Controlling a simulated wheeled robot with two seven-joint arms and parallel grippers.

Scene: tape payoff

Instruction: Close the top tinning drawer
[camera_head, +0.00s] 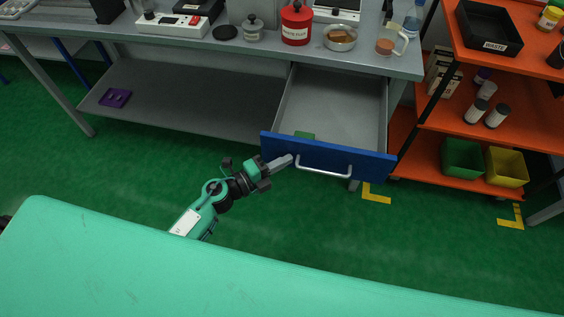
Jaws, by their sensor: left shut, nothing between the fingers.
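The top drawer (373,163) has a blue front and a silver bar handle. It is pulled well out from under the grey workbench (370,62), and its grey inside shows, with a small green item (304,135) near the front left. My left gripper (288,160) is shut and empty. Its fingertips are at the drawer's blue front, just left of the handle (325,172); I cannot tell whether they touch it. My right gripper is not in view.
A red can (295,24), a metal bowl (340,38) and a jug (386,44) stand on the bench. An orange shelf unit (470,120) with a green bin (462,158) and a yellow bin (506,166) stands at the right. The green floor before the drawer is clear.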

